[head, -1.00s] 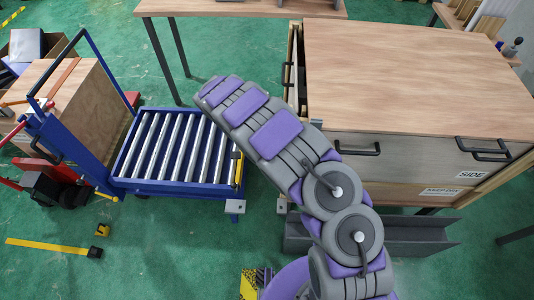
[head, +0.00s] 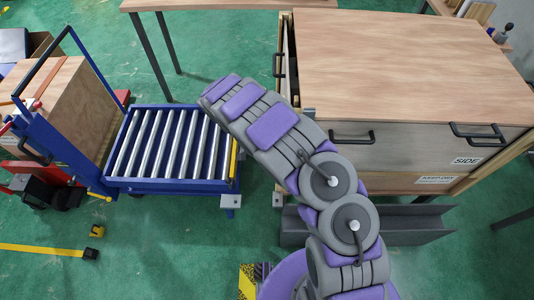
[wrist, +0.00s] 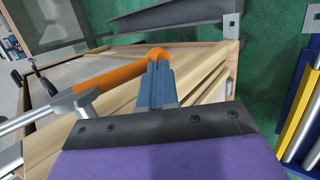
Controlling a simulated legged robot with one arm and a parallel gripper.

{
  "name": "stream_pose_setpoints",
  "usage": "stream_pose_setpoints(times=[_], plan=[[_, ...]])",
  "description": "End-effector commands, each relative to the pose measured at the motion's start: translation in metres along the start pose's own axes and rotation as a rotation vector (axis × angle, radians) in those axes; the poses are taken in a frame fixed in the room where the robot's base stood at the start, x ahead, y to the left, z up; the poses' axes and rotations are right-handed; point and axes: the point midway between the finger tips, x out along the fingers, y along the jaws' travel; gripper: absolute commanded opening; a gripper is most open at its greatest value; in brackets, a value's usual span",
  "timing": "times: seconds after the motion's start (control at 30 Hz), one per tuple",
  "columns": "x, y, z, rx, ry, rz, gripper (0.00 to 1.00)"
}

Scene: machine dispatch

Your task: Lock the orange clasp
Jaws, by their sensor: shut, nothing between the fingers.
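The orange clasp (wrist: 115,76) shows in the wrist view as an orange bar with a rounded end, joined at its left to a grey metal fitting (wrist: 75,102). It lies by the wooden slats of the crate. My gripper (wrist: 157,66) is shut and empty, its blue-grey fingers at the clasp's rounded right end. I cannot tell whether they touch it. In the head view my purple and grey arm reaches to the crate's left side; the gripper and the clasp are hidden there.
The large wooden crate (head: 410,60) has black handles and stands at the right. A blue roller cart (head: 170,187) stands to its left. A grey channel (head: 400,222) lies before the crate.

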Motion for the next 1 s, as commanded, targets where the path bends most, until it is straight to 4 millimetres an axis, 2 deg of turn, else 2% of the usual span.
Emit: stream_pose_setpoints(times=[0.33, 1.0], plan=[[0.0083, 0.0031, -0.0014, 0.000, -0.001, 0.001, 0.00], [0.0085, 0.0019, -0.0016, 0.000, -0.002, 0.001, 0.00]])
